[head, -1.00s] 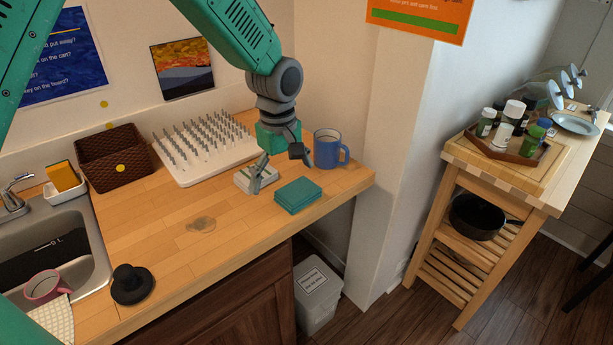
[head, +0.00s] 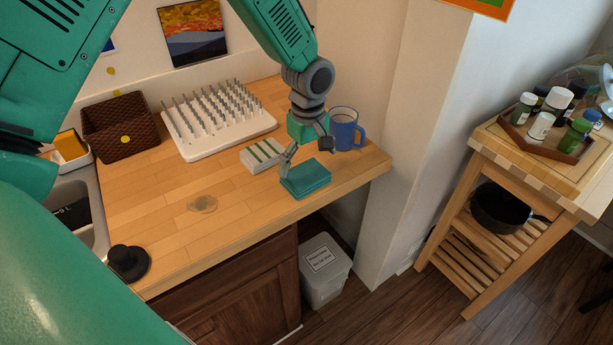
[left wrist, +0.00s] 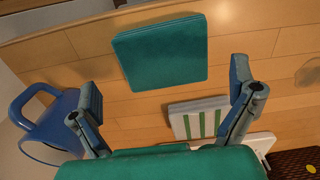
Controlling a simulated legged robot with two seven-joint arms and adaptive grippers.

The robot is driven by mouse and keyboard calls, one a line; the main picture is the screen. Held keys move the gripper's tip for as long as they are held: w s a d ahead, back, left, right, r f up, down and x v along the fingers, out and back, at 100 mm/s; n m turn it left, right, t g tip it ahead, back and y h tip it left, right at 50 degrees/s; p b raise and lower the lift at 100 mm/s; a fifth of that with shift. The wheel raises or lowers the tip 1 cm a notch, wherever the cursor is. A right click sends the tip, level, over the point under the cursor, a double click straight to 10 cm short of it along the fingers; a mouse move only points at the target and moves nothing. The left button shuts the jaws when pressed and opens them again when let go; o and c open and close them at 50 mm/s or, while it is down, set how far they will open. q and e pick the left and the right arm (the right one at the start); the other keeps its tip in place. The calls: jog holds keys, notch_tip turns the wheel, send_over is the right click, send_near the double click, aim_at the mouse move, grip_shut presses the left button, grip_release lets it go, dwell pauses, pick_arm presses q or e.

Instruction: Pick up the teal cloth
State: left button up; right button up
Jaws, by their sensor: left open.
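The teal cloth (head: 305,179) is a folded square stack lying on the wooden counter near its right front edge. It also shows in the left wrist view (left wrist: 162,52), beyond and between the fingers. My left gripper (head: 306,155) is open and empty, just behind and above the cloth. In the left wrist view its fingers (left wrist: 168,105) are spread wide, with nothing between them. A white cloth with green stripes (head: 264,154) lies to the left of the teal one. My right gripper is not in view.
A blue mug (head: 345,130) stands close behind the gripper, on the right. A white peg rack (head: 212,122) and a brown basket (head: 120,129) stand further left. A black knob-like object (head: 128,262) sits at the front left. The middle of the counter is mostly clear.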

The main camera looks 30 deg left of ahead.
aim_at(307, 174)
pick_arm(q)
jog(key=f, duration=0.3)
jog(key=f+p, duration=0.1)
jog(key=shift+s+d+f, duration=0.1)
jog(key=shift+s+f, duration=0.1)
jog(key=shift+s, duration=0.1)
jog(key=shift+f, duration=0.3)
jog(key=shift+r, duration=0.1)
jog(key=c, duration=0.8)
notch_tip(307, 174, up, 10)
jog(key=shift+b, duration=0.5)
